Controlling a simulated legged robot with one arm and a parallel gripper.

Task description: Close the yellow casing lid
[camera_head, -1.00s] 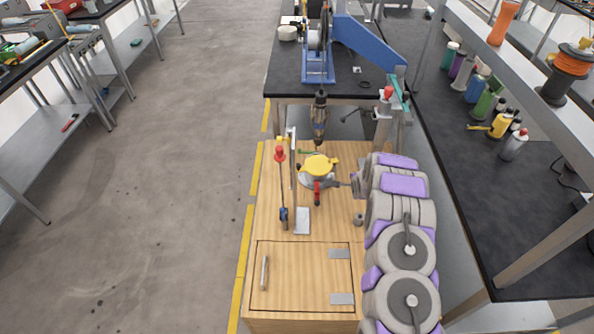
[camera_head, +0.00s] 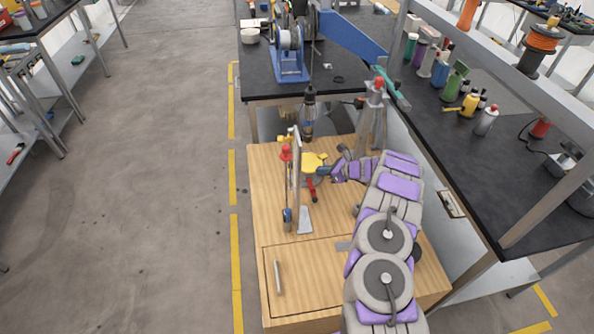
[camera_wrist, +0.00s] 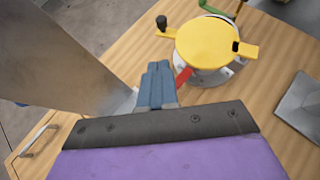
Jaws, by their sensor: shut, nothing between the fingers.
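The yellow casing lid (camera_head: 312,160) lies over a round silver-white casing on the wooden bench top. In the wrist view the lid (camera_wrist: 208,45) is a flat yellow disc with a tab on either side, and the pale casing (camera_wrist: 212,76) shows below its near edge. I cannot tell whether the lid is fully seated. My gripper (camera_wrist: 157,84) is shut and empty, its blue-grey fingers at the near left of the lid by a red part (camera_wrist: 184,76). In the head view my gripper (camera_head: 325,172) is at the lid's right side; contact is unclear.
An upright metal plate (camera_head: 297,175) stands left of the casing and partly hides it. A red-topped rod (camera_head: 286,152) is beside it. A dark tool (camera_head: 308,112) hangs just behind the casing. A grey post (camera_head: 373,115) stands behind my arm. The bench front (camera_head: 330,262) is clear.

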